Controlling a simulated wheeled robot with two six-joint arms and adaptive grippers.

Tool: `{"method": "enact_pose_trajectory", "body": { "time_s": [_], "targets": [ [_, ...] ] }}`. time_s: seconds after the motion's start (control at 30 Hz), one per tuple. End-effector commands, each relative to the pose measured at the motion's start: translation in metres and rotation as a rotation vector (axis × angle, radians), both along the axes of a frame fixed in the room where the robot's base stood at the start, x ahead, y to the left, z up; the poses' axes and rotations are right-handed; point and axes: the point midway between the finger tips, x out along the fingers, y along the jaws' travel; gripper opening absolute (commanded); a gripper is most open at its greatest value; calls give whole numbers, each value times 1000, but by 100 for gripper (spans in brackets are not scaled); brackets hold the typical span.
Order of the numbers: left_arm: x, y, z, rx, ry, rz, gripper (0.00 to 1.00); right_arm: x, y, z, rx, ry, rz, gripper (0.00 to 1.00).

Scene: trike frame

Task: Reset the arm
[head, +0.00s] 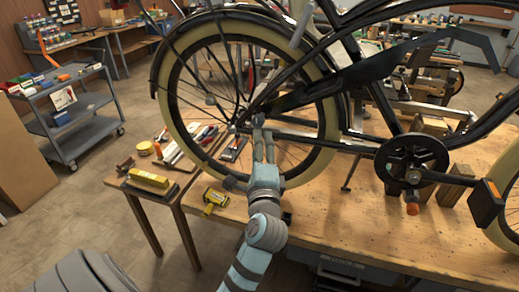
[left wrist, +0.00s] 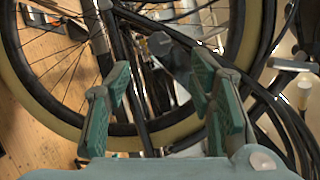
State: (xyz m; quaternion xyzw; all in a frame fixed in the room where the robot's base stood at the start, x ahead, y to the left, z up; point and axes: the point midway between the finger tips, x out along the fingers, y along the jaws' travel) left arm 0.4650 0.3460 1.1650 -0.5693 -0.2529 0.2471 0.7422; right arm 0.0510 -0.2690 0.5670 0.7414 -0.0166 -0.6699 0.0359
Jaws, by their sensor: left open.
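My left gripper (head: 263,140) reaches up from the lower middle of the head view, in front of the rear wheel (head: 322,150) of a black bicycle near the wheel's hub. In the left wrist view its two green-padded fingers (left wrist: 160,105) stand wide apart. Nothing is held between them. Spokes, black frame tubes (left wrist: 137,75) and the cream tyre (left wrist: 62,128) lie beyond the fingers; I cannot tell whether any finger touches them. My right gripper is in neither view.
The bicycle stands above a wooden workbench (head: 350,225). A yellow tool (head: 215,198) lies at the bench's left edge. A small side table (head: 165,192) holds a yellow block (head: 148,180). A grey cart (head: 70,120) stands at left. Open floor lies at lower left.

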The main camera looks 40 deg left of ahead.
Motion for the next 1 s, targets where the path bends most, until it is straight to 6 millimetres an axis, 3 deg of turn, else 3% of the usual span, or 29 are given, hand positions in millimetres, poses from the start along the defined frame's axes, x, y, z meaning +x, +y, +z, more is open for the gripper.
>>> {"method": "enact_pose_trajectory", "body": {
  "time_s": [0.53, 0.67, 0.77, 0.87, 0.9, 0.93, 1.0],
  "targets": [
    [-4, -3, 0, 0, 0, 0, 49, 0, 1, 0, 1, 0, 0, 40],
    [3, -11, 0, -101, -99, -59, 49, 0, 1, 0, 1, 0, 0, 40],
    [37, -38, -52, -327, -124, -203, 49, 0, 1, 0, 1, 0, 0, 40],
    [58, -68, -150, -628, -62, -299, 49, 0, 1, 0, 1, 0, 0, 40],
    [56, -79, -195, -757, -24, -307, 49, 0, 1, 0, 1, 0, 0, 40],
    [51, -86, -228, -851, 4, -302, 49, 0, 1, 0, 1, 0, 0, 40],
    [27, -99, -304, -1057, 70, -255, 49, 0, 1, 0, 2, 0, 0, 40]
  ]
}}
